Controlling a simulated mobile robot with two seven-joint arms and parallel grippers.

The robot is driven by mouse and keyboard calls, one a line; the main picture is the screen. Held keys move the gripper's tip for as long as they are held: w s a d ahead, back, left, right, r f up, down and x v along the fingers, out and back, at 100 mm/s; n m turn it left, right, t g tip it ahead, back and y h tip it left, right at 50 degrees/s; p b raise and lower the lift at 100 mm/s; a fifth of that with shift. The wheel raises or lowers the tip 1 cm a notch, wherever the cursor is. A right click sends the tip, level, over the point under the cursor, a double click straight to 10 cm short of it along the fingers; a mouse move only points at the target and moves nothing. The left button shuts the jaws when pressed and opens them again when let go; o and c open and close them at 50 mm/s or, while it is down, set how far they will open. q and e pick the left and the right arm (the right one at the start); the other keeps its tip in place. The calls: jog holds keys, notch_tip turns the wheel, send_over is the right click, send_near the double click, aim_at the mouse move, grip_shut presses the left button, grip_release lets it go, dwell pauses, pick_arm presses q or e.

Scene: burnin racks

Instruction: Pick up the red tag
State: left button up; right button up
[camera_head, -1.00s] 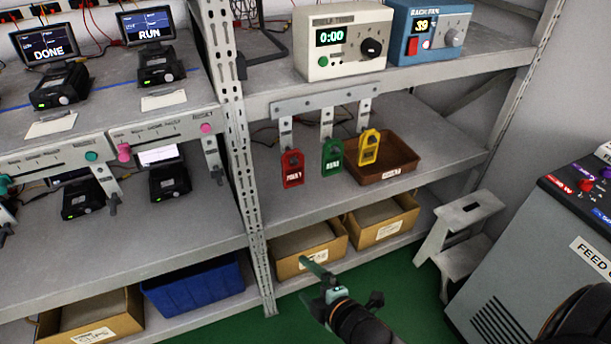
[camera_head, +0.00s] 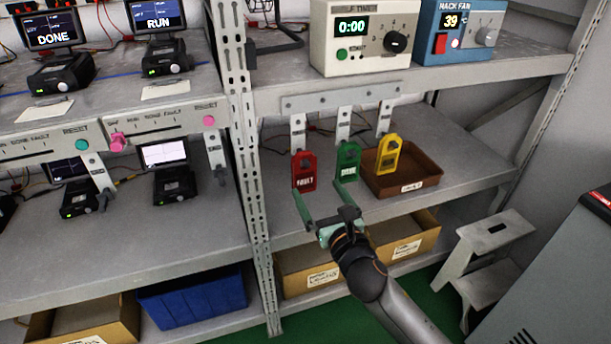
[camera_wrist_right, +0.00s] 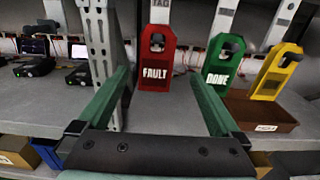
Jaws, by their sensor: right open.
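The red tag (camera_head: 304,172), lettered FAULT, hangs from the leftmost hook of a grey rail on the rack. In the right wrist view the red tag (camera_wrist_right: 156,62) hangs upright ahead, between the lines of the two fingers. My right gripper (camera_head: 324,204) is open and empty, just below and in front of the red tag, not touching it as far as I can tell. In the wrist view its green fingers (camera_wrist_right: 160,97) are spread wide. A green tag (camera_head: 347,161) lettered DONE and a yellow tag (camera_head: 387,156) hang to the right. My left gripper is not in view.
A brown tray (camera_head: 410,181) sits on the shelf below the yellow tag. A perforated rack post (camera_head: 243,150) stands left of the red tag. A timer box (camera_head: 362,38) sits on the shelf above. A grey step stool (camera_head: 490,245) stands at right.

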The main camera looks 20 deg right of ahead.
aim_at(305, 178)
jog(key=w, duration=0.4)
jog(key=w+f+b, duration=0.1)
jog(key=w, duration=0.1)
jog(key=w+a, duration=0.1)
jog(key=shift+w+f, duration=0.15)
jog(key=shift+w, duration=0.1)
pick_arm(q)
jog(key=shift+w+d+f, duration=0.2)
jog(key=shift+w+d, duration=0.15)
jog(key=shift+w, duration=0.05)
pick_arm(e)
jog(key=shift+w, duration=0.35)
jog(key=c, duration=1.4)
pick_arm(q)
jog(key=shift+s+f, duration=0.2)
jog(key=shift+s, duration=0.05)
